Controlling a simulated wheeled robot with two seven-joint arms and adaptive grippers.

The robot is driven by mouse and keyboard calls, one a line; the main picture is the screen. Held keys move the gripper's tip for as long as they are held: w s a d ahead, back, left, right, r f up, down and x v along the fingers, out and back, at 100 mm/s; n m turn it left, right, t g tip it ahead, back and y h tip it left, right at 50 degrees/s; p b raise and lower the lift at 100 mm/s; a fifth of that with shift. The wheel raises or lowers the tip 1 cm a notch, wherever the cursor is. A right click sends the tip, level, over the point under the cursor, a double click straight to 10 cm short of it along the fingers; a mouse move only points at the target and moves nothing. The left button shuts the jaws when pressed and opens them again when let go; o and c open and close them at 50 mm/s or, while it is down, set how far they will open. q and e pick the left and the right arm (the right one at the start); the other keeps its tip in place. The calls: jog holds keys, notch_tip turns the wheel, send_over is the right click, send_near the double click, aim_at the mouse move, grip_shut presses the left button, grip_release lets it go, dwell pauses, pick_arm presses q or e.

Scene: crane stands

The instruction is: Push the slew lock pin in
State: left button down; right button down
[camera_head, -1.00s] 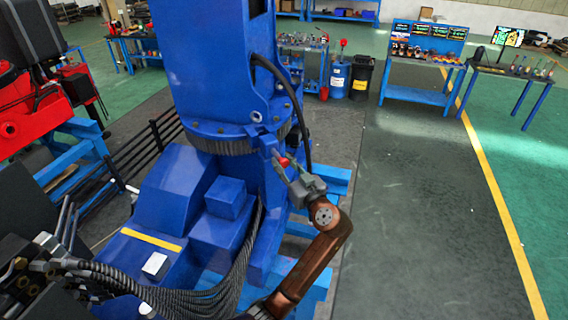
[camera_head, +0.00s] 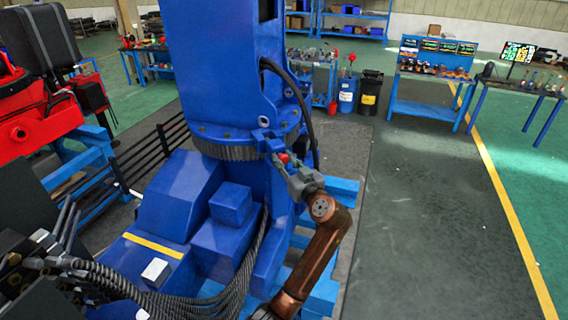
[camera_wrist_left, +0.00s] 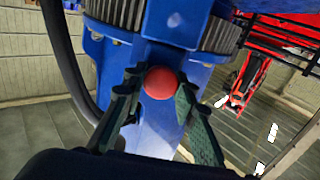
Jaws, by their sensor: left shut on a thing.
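The slew lock pin shows as a round red knob (camera_head: 284,158) beside a blue bracket (camera_head: 270,142) under the toothed slew ring (camera_head: 245,152). My left gripper (camera_head: 289,166) is at the knob, its arm reaching up from below. In the left wrist view the red knob (camera_wrist_left: 160,83) sits between the two dark fingers (camera_wrist_left: 155,95), just below the blue bracket (camera_wrist_left: 178,22). The gripper is shut on the knob. The pin's shaft is hidden behind the knob. My right gripper is not in view.
A black hose (camera_head: 300,95) hangs from the blue crane column (camera_head: 215,65) close by the gripper. Blue base beams (camera_head: 345,190) lie to the right of the pedestal. A red machine (camera_head: 35,115) stands at the left.

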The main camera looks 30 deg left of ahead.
pick_arm(q)
jog(key=shift+r, duration=0.15)
jog(key=c, duration=1.9)
grip_release()
jog(key=shift+a, duration=0.1)
jog(key=shift+o, duration=0.8)
jog(key=shift+w+a, duration=0.1)
jog(key=shift+w, duration=0.05)
jog(key=shift+o, duration=0.7)
jog(key=shift+f, duration=0.2)
jog(key=v, duration=1.2)
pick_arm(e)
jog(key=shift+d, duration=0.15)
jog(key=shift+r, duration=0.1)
